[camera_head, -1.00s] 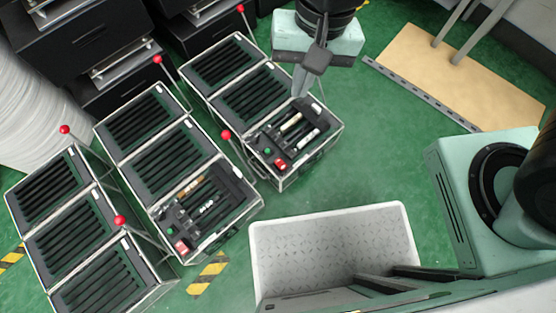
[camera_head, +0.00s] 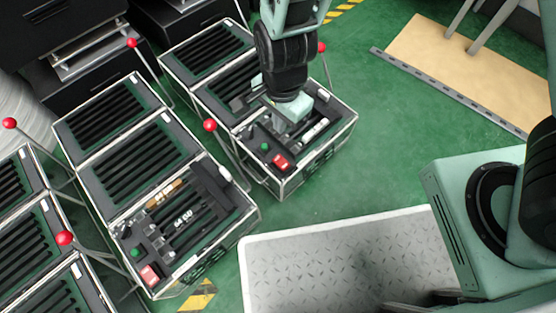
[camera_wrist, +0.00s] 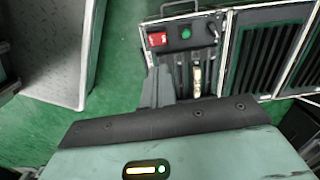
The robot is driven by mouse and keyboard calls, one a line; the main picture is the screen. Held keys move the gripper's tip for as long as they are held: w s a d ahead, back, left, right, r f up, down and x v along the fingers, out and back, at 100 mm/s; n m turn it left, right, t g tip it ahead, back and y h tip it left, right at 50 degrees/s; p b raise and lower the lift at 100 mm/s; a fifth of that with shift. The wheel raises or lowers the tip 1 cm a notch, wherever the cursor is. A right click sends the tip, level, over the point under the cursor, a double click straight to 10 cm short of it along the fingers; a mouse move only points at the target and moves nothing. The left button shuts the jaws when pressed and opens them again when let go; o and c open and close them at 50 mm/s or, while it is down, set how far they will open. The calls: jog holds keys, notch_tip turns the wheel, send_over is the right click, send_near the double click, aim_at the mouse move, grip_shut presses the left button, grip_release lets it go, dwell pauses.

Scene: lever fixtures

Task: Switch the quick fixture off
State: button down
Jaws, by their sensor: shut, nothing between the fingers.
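Long dark-slotted fixtures stand side by side on the floor. None shows a name that I can read, so I cannot tell which is the quick one. The right fixture (camera_head: 347,117) has a red switch (camera_head: 281,161) and a green button (camera_head: 265,146) at its front end. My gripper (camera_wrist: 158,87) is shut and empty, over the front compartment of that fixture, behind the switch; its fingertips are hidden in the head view. In the wrist view the red switch (camera_wrist: 158,39) and green button (camera_wrist: 186,33) lie beyond the fingers, with a gap between.
Red-knobbed levers stand beside the fixtures, one (camera_head: 210,125) left of the right fixture. The middle fixture (camera_head: 255,212) has its own red switch (camera_head: 149,274) and green button (camera_head: 135,253). A grey tray (camera_head: 245,262) is at the front.

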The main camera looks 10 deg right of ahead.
aim_at(278, 159)
jog(key=shift+w+f+m+b, duration=0.15)
jog(key=shift+f+b, duration=0.05)
jog(key=shift+f, duration=0.5)
jog(key=shift+w+f+m+b, duration=0.15)
jog(key=shift+f+b, duration=0.05)
jog(key=shift+f, duration=0.45)
jog(key=shift+f, duration=0.1)
notch_tip(278, 159, down, 14)
jog(key=b, duration=1)
jog(key=shift+w+a+b, duration=0.1)
jog(key=shift+b, duration=0.2)
